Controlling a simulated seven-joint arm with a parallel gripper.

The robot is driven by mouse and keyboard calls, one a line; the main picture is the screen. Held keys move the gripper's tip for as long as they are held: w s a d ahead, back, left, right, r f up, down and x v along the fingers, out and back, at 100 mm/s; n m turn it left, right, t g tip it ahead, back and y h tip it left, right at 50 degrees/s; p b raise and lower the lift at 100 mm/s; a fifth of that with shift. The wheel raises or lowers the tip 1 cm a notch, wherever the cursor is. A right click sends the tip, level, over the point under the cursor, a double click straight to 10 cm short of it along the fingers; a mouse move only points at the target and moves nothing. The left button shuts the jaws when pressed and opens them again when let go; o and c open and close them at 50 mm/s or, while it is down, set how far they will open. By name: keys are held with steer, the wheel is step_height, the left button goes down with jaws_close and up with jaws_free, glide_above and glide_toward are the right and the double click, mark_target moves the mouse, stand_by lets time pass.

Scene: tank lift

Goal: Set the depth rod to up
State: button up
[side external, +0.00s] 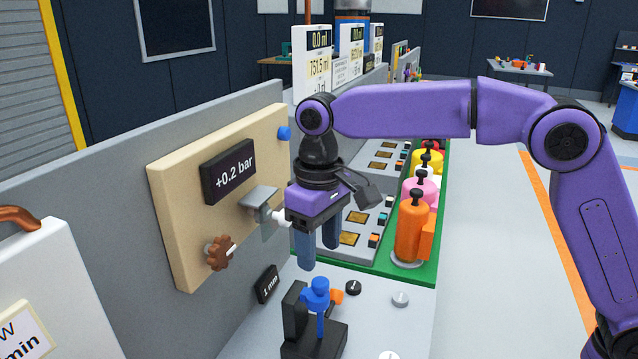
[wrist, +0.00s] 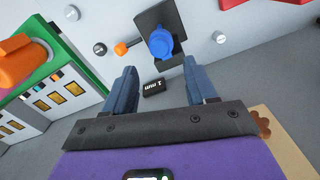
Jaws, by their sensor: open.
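A blue rod with a rounded blue head (side external: 319,297) stands upright on a black stand (side external: 300,340) at the lower middle of the side view; I take it as the depth rod. An orange knob (side external: 336,297) sticks out beside its head. A black label (side external: 268,284) reading "1 mm" is to its left. In the wrist view the blue head (wrist: 160,43) shows beyond the fingertips, with the orange knob (wrist: 120,49) to its left. My gripper (side external: 320,257) is open and empty, pointing down above the rod and apart from it. It also shows in the wrist view (wrist: 160,68).
A beige panel (side external: 180,200) behind carries a "+0.2 bar" display (side external: 229,171), a brown knob (side external: 220,253) and a grey bracket (side external: 260,208) close to my gripper. Orange and pink canisters (side external: 411,230) stand on a green tray to the right. Small black and grey knobs (side external: 400,299) sit near the stand.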

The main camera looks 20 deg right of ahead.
step_height(320, 180, up, 11)
stand_by(0.5)
steer(key=shift+r, duration=0.1)
steer(key=shift+d, duration=0.1)
stand_by(0.4)
steer(key=s+d+f+n, duration=0.3)
steer(key=s+d+f, duration=0.6)
steer(key=s+d, duration=0.5)
steer(key=s+d+f+n, duration=0.3)
steer(key=s+d+f, duration=0.6)
steer(key=s+d, duration=0.5)
steer(key=shift+s+f+n, duration=0.25)
steer(key=shift+f+n, duration=0.05)
steer(key=shift+f, duration=0.1)
